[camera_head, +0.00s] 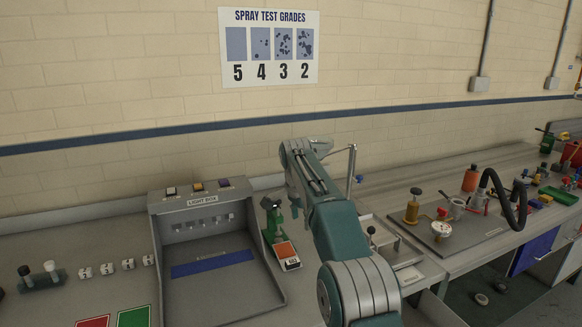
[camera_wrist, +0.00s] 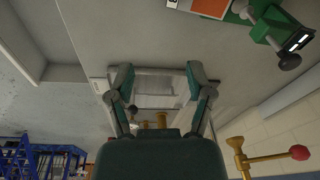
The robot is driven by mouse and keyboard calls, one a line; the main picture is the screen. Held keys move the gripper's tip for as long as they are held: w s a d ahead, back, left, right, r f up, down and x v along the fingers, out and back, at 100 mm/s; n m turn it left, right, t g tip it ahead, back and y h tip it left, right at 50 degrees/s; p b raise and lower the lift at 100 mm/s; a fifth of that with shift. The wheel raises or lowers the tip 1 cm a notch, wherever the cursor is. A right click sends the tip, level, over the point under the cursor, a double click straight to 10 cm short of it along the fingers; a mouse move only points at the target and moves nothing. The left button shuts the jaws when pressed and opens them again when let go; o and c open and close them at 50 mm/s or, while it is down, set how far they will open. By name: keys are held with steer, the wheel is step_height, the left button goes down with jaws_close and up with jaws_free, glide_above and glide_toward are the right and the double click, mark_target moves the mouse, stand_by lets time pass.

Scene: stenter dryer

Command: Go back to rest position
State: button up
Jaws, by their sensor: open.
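My gripper (camera_wrist: 158,74) shows in the wrist view with its two teal fingers spread apart and nothing held between them. A pale tray-like plate (camera_wrist: 160,88) lies beyond and between the fingers, apart from them as far as I can tell. In the camera_head view my teal arm reaches from the bottom centre over the bench toward the wall and bends near its top. My gripper cannot be made out there, hidden by the arm.
A light box (camera_head: 207,282) stands left of my arm, with a green device (camera_head: 271,216) and orange-topped block (camera_head: 287,252) between. A white tray (camera_head: 411,262) and a brass-fitted apparatus (camera_head: 440,228) with black hose (camera_head: 506,190) lie right. The wall (camera_head: 130,80) is behind.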

steer(key=s+d+r+n+t, duration=0.1)
steer(key=s+d+r+n, duration=0.25)
steer(key=s+r, duration=0.4)
steer(key=s+d+r+n+t, duration=0.15)
steer(key=s+d+r, duration=0.3)
steer(key=s, duration=0.65)
steer(key=s+d+f+n, duration=0.1)
steer(key=s+f+n, duration=0.1)
steer(key=s, duration=0.6)
steer(key=s+d+f+n+t, duration=0.1)
steer(key=s+d+f+n, duration=0.1)
steer(key=s+f, duration=0.3)
steer(key=s+d+f+n, duration=0.2)
steer(key=s+f, duration=0.2)
steer(key=s, duration=0.7)
steer(key=shift+s+f+t+y, duration=0.2)
steer(key=shift+s+t+y, duration=0.15)
steer(key=shift+y, duration=0.05)
